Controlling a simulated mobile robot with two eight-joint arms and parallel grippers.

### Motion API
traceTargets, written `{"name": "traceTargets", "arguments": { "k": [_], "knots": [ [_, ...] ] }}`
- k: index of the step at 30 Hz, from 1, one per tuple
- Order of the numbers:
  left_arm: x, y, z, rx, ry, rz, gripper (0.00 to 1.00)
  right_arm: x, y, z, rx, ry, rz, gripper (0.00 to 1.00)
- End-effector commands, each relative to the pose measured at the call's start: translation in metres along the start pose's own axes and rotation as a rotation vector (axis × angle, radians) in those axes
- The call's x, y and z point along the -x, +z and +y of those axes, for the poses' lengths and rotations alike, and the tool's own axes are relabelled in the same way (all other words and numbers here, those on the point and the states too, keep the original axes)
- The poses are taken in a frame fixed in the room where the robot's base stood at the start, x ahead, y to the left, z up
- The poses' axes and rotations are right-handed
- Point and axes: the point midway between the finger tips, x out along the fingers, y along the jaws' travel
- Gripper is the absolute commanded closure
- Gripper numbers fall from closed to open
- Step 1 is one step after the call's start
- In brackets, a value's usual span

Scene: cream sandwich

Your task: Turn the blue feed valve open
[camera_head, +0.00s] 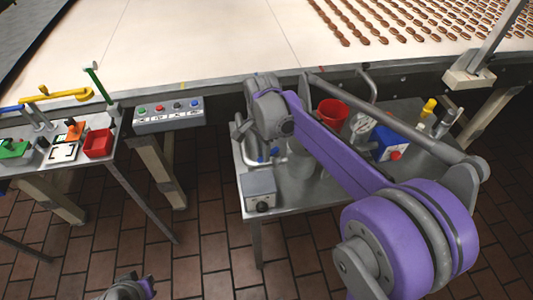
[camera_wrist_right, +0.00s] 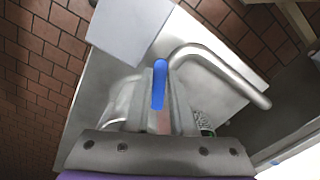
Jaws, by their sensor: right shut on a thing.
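The blue feed valve shows as a small blue handle (camera_head: 262,156) low on the left part of the steel side table, mostly hidden by my right arm. In the right wrist view the blue handle (camera_wrist_right: 159,84) stands between the two fingers of my right gripper (camera_wrist_right: 157,100), which is shut on it. In the head view my right gripper (camera_head: 246,138) reaches down over the table's left part. A grey and purple part of my left arm (camera_head: 130,289) shows at the bottom edge; its fingers cannot be made out.
A grey box (camera_head: 259,190) stands at the steel table's (camera_head: 300,202) front left corner. A bent pipe (camera_wrist_right: 225,65) runs beside the valve. A red cup (camera_head: 333,113), a blue box (camera_head: 388,142) and bottles stand to the right. A button panel (camera_head: 168,115) is on the conveyor's edge.

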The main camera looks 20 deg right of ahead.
Motion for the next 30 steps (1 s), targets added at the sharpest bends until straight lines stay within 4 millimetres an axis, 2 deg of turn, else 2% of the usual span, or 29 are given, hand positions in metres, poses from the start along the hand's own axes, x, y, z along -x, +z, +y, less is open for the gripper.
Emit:
{"name": "traceTargets", "arguments": {
  "k": [12, 30],
  "knots": [
    [0.001, -0.001, 0.000, 0.000, 0.000, 0.001, 1.00, 0.000, -0.002, -0.014, -0.278, -0.001, 0.001, 1.00],
    [0.001, -0.001, 0.000, 0.000, 0.000, 0.001, 1.00, 0.000, -0.003, -0.018, -0.362, -0.001, 0.001, 1.00]
  ]
}}
